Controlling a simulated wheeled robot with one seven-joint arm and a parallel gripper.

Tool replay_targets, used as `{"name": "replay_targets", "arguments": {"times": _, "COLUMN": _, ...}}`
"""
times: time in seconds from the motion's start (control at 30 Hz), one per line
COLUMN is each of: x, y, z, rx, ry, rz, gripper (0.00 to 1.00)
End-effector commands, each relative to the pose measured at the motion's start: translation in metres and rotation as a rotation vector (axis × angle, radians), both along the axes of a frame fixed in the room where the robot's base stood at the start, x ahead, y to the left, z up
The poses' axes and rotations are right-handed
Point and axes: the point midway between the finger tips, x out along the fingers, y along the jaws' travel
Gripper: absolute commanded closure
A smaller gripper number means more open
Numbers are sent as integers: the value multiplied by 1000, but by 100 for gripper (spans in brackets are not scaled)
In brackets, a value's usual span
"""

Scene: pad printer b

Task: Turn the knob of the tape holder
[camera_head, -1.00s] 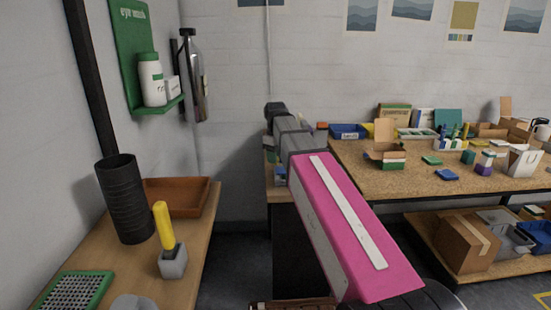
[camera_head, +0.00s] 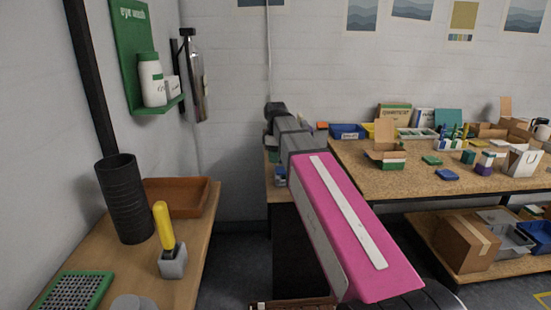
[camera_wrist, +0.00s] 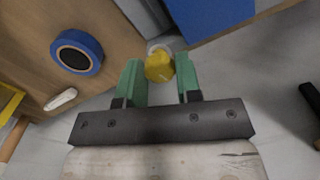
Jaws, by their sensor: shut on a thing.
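In the wrist view, a yellow knob (camera_wrist: 158,69) sits between the two green fingers of my gripper (camera_wrist: 159,64). The gripper is shut on the knob, though the contact is hard to make out in the picture. A pale round part (camera_wrist: 158,46) shows just behind the knob. A blue ring with a dark centre (camera_wrist: 92,58), like a roll of tape, is on the wooden surface to the left. In the head view my own pink arm hides the knob and the fingers.
A blue block or panel (camera_wrist: 212,14) stands close at the upper right of the wrist view. In the head view a workbench (camera_head: 400,184) with boxes is at the right. A side table (camera_head: 205,218) with a yellow-handled tool (camera_head: 164,226) and an orange tray (camera_head: 177,196) is at the left.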

Motion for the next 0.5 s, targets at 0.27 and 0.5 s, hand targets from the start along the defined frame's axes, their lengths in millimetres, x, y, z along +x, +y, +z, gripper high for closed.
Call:
{"name": "replay_targets", "arguments": {"times": 0.27, "x": 0, "y": 0, "z": 0, "rx": 0, "ry": 0, "rz": 84, "gripper": 82}}
{"name": "replay_targets", "arguments": {"times": 0.5, "x": 0, "y": 0, "z": 0, "rx": 0, "ry": 0, "rz": 258, "gripper": 82}}
